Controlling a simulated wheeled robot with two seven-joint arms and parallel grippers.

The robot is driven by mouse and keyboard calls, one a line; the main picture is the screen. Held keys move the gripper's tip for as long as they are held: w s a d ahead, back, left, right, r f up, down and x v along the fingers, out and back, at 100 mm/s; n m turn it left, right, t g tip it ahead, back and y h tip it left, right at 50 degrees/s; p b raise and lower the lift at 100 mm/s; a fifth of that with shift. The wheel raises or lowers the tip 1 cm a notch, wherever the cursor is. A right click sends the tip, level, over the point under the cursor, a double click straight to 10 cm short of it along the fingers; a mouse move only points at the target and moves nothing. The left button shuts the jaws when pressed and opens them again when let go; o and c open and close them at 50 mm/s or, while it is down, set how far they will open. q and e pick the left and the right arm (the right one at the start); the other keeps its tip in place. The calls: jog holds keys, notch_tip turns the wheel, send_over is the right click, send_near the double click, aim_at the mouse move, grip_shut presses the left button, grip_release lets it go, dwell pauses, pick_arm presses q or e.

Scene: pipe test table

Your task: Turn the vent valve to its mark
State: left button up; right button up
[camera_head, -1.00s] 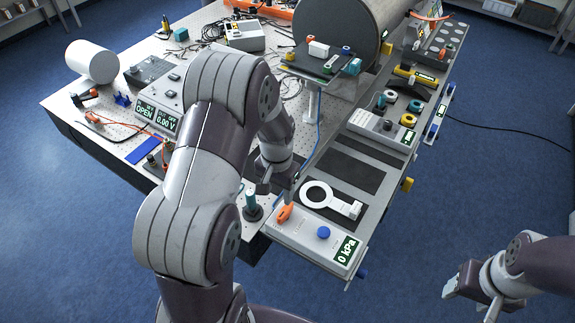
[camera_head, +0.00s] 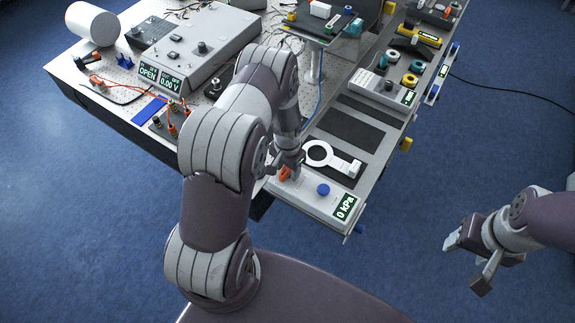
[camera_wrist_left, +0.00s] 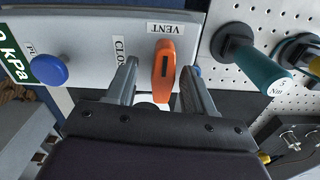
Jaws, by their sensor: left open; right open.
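The vent valve is an orange handle (camera_wrist_left: 164,72) on a light grey box (camera_head: 318,196) with a green "0 kPa" display (camera_head: 345,207). In the left wrist view its long side runs up and down, with its upper end towards the "VENT" label (camera_wrist_left: 166,28). A partly hidden "CLOS…" label (camera_wrist_left: 120,50) is to its left. My left gripper (camera_wrist_left: 158,76) is open, with one finger on each side of the handle and gaps showing. In the head view the gripper partly hides the handle (camera_head: 284,173). My right gripper (camera_head: 466,262) is open and empty over the floor.
A blue knob (camera_head: 323,189) is on the same box, with a white ring (camera_head: 319,152) behind it. In the wrist view a dark teal-handled tool (camera_wrist_left: 250,60) stands close to the right of the valve.

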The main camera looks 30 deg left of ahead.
pick_arm(q)
jog(key=shift+a+f, duration=0.1)
jog(key=shift+a, duration=0.1)
grip_shut()
jog(key=n+b, duration=0.2)
jog(key=n, duration=0.1)
jog(key=shift+f, duration=0.15)
jog(key=n+b, duration=0.3)
jog(key=n, duration=0.2)
jog(key=shift+n, duration=0.4)
jog(key=n+b, duration=0.1)
jog(key=n, duration=0.3)
jog(key=shift+n+b, duration=0.3)
jog(key=shift+b, duration=0.05)
jog(key=shift+s+n+b, duration=0.1)
jog(key=shift+n+b, duration=0.45)
jog(key=shift+n, duration=1.65)
